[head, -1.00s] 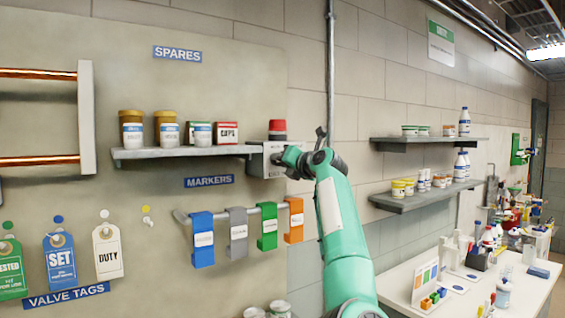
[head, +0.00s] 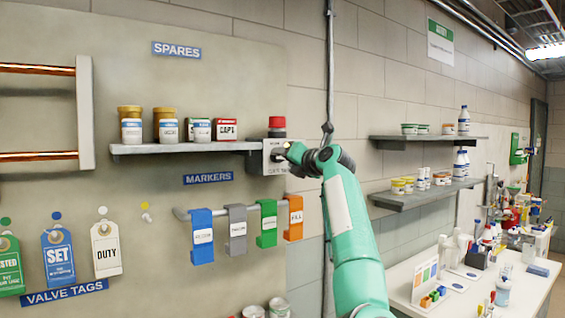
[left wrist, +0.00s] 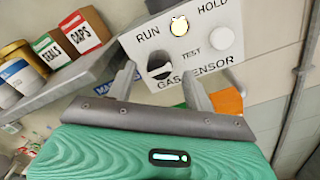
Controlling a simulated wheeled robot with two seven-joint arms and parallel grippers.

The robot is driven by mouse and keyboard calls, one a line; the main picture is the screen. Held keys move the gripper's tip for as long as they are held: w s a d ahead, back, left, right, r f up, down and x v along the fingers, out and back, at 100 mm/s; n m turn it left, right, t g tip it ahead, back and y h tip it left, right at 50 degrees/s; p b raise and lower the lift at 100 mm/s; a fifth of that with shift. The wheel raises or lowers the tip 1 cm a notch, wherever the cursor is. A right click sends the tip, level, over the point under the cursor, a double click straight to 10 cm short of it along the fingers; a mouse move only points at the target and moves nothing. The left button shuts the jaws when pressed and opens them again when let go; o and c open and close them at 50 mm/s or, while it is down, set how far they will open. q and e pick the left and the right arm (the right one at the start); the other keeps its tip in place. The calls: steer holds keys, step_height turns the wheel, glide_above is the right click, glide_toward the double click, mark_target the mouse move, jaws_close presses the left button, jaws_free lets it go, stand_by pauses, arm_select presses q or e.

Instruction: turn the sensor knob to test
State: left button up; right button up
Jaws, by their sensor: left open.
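The gas sensor box (head: 272,160) is a pale grey box at the right end of the shelf, with a red lamp (head: 277,125) on top. In the left wrist view its face (left wrist: 190,62) reads RUN, HOLD, TEST and GAS SENSOR. A round dark-and-white knob (left wrist: 159,66) sits below RUN and left of TEST; its pointer direction is unclear. My left gripper (head: 290,152) is open in front of the box. My right gripper is out of view.
The spares shelf (head: 180,149) with jars and boxes runs left of the box. A rail with several coloured markers (head: 237,230) hangs below. A vertical pipe (head: 329,70) stands to the right, before more wall shelves (head: 425,196) and a white table (head: 395,290).

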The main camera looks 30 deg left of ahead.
arm_select(q)
steer(key=b+v, duration=0.5)
steer(key=v, duration=0.6)
steer(key=shift+d, duration=0.35)
